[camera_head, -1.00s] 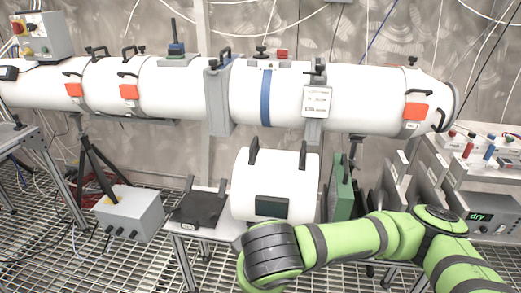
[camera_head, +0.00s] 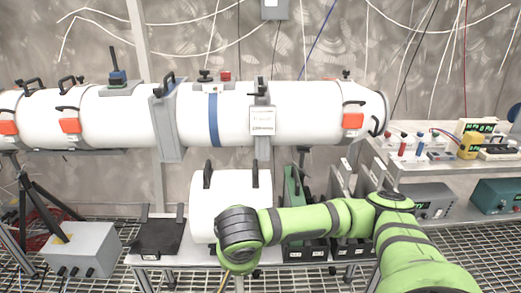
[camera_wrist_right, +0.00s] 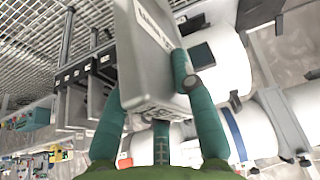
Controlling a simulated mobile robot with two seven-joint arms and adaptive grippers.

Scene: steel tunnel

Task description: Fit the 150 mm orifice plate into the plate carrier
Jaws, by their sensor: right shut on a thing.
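My right gripper (camera_wrist_right: 160,95) is shut on a grey plate-like piece (camera_wrist_right: 142,50) with a white label, whose text I cannot read surely. The piece sits between its teal fingers and is tilted in the right wrist view. In the head view my right arm's wrist is in front of the white cylinder, and its fingers and the held piece are hidden or out of frame. A grey flanged frame (camera_head: 166,125) stands between two sections of the white tunnel (camera_head: 110,118); I cannot tell whether it is the plate carrier. My left gripper is not in view.
A white cylinder section (camera_head: 204,190) with black handles stands on the low bench. Beside it are a black pad (camera_head: 158,236), a green plate (camera_head: 293,190) and grey plates (camera_head: 340,180) in black holders. A grey box (camera_head: 80,250) is at left; instruments (camera_head: 425,200) are at right.

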